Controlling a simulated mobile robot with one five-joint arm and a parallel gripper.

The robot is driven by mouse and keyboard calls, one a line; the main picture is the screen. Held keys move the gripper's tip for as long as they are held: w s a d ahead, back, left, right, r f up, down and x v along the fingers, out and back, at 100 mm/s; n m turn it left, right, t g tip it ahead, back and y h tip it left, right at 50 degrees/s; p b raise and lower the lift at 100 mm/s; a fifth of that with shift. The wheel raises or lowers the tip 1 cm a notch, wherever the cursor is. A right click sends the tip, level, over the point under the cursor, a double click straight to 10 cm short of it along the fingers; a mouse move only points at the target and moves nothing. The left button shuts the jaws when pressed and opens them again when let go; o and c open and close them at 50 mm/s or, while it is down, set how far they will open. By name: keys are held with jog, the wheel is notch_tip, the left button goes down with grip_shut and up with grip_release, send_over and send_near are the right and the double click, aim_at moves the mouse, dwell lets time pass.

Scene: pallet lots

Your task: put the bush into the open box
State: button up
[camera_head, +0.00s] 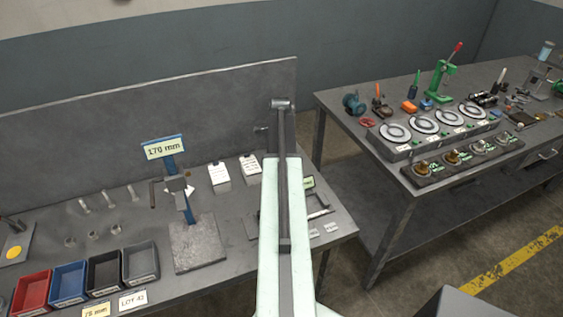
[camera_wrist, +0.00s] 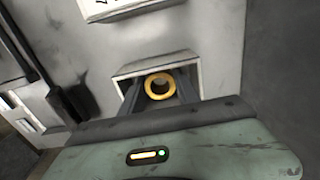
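The bush is a yellow-gold ring (camera_wrist: 159,86) in the wrist view, with a dark hole through it. My gripper (camera_wrist: 160,90) has a dark finger on each side of the ring and looks shut on it. An open pale box (camera_wrist: 127,72) shows around and behind the ring and fingertips, its rim partly covered by them. The ring appears over the box's opening; I cannot tell its height or whether it touches the bottom. In the head view my arm hides the gripper, and I cannot make out the bush or the open box there.
Labelled white boxes (camera_head: 219,178) (camera_head: 250,169) stand on the left bench, beside a stand with a "170 mm" sign (camera_head: 165,148). Red (camera_head: 31,293), blue, black and grey bins line the front. A second bench at right holds dials (camera_head: 423,121) and a green press (camera_head: 441,82).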

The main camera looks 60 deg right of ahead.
jog(key=shift+o, duration=0.4)
notch_tip(320, 180, up, 12)
jog(key=p, duration=1.2)
jog(key=shift+r, duration=0.15)
